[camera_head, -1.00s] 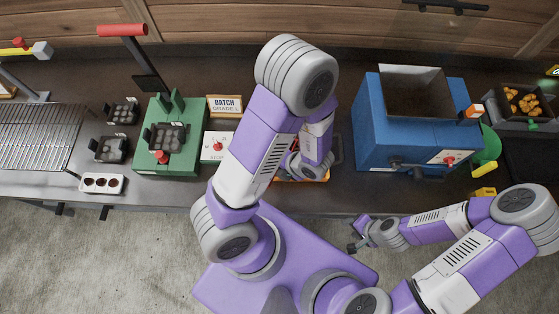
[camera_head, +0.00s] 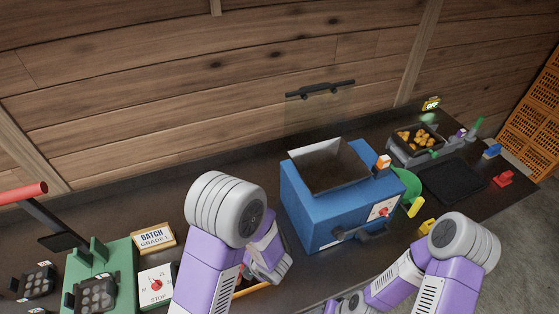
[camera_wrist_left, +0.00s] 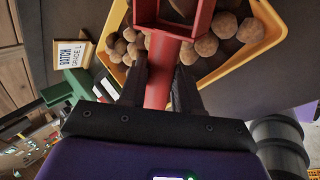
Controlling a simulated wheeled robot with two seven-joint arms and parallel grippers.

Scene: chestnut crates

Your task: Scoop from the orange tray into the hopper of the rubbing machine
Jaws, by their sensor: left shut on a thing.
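My left gripper (camera_wrist_left: 160,85) is shut on the red handle of a scoop (camera_wrist_left: 158,72) in the left wrist view. The scoop's red head is over the orange tray (camera_wrist_left: 270,38), among or just above round brown chestnuts (camera_wrist_left: 205,46); I cannot tell which. In the head view my left arm hides most of the tray, and only a bit of its orange rim (camera_head: 252,291) shows. The blue rubbing machine (camera_head: 310,208) stands right of that arm, with its open grey hopper (camera_head: 330,165) on top. My right gripper (camera_head: 340,306) is at the bottom edge, its jaws unclear.
A green press (camera_head: 110,262) with a red handle, a batch sign (camera_head: 153,238) and a stop switch box (camera_head: 156,284) stand left. Right of the machine are a green part (camera_head: 410,190), a dark mat (camera_head: 452,180) and a pan of golden pieces (camera_head: 418,141).

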